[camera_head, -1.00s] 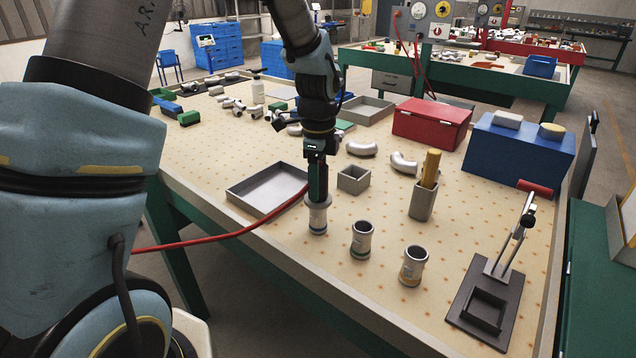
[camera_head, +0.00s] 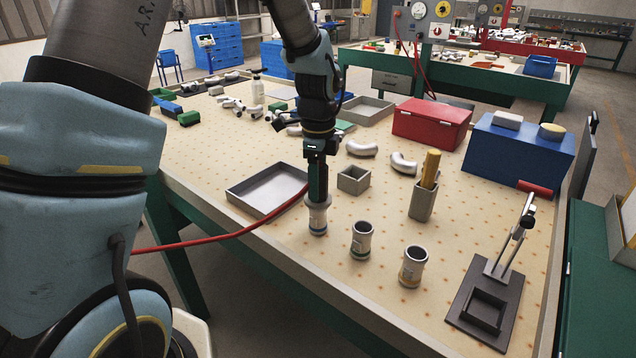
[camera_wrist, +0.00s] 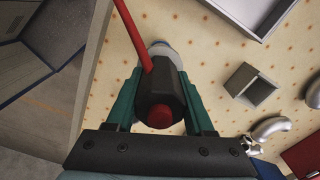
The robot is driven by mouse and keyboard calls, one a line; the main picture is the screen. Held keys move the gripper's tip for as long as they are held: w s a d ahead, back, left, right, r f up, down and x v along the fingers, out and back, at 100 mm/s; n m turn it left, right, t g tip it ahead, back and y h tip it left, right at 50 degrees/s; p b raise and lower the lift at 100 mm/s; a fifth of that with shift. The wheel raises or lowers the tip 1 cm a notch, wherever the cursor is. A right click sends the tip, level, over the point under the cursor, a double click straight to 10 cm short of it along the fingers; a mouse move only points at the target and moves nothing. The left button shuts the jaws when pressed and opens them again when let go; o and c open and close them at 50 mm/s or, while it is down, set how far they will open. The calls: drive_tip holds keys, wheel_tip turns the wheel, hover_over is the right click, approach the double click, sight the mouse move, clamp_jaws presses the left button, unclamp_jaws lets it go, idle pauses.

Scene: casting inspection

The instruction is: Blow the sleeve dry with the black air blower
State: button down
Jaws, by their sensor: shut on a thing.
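My gripper (camera_head: 317,182) is shut on the black air blower (camera_wrist: 160,92), which points down with the red hose (camera_head: 225,237) trailing from it to the left. The blower is mostly hidden by the green fingers in the head view. Directly below it stands a grey metal sleeve (camera_head: 318,218), upright on the table; its rim (camera_wrist: 158,48) shows past the blower in the wrist view. Whether the nozzle touches or enters the sleeve is hidden. Two similar sleeves stand upright to the right, one in the middle (camera_head: 361,241) and one nearest the front (camera_head: 412,267).
A shallow grey tray (camera_head: 236,200) lies left of the sleeve. A small grey box (camera_head: 354,180) and a holder with a yellow item (camera_head: 423,202) stand behind. A black lever fixture (camera_head: 463,300) is at the right. The front table edge is close to the sleeves.

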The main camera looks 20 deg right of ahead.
drive_tip(key=shift+r+p, duration=3.15)
drive_tip(key=shift+r, duration=0.85)
drive_tip(key=shift+f, duration=0.1)
drive_tip(key=shift+w+a+f, duration=0.1)
drive_tip(key=shift+w+a, duration=0.15)
drive_tip(key=w+a+f+n, duration=0.3)
drive_tip(key=a+n, duration=0.5)
drive_tip(key=a, duration=0.3)
drive_tip(key=w+a+f+n, duration=0.4)
drive_tip(key=a+n, duration=0.5)
drive_tip(key=a, duration=0.2)
drive_tip(key=w+a+f+n, duration=0.3)
drive_tip(key=a+n, duration=0.5)
drive_tip(key=a, duration=0.3)
drive_tip(key=shift+w+f+n, duration=0.3)
drive_tip(key=shift+f, duration=0.4)
